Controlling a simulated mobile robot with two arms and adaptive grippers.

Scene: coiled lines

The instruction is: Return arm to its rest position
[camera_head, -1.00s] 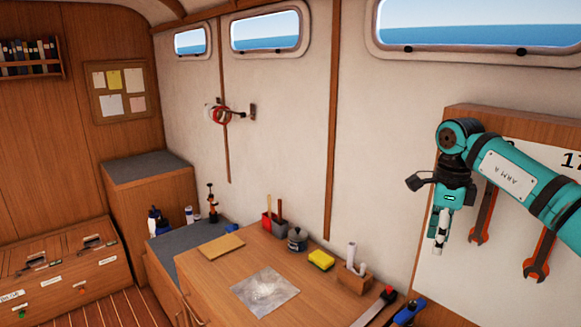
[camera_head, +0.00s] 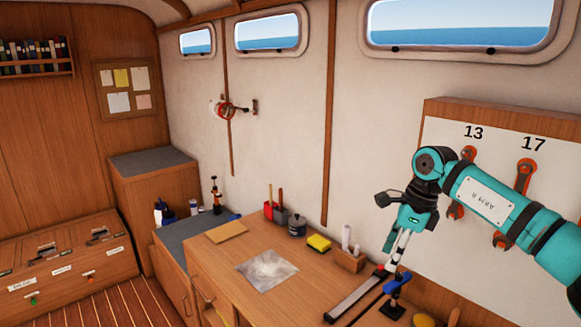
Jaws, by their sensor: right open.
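My right arm (camera_head: 485,203), teal and black, reaches in from the right edge in front of the wall board. My right gripper (camera_head: 394,254) hangs from its wrist, fingers pointing down, open with nothing between them. In the picture its fingertips overlap the bench's right end, near a blue tool (camera_head: 397,285); I cannot tell the gap in depth. My left gripper is not in view.
A board (camera_head: 436,150) marked 13 and 17 carries two orange-and-dark wrenches (camera_head: 523,178), partly behind my arm. The wooden bench (camera_head: 225,265) holds a yellow sponge (camera_head: 319,243), a dark pot (camera_head: 297,226), a grey sheet (camera_head: 266,270) and a long flat tool (camera_head: 352,298).

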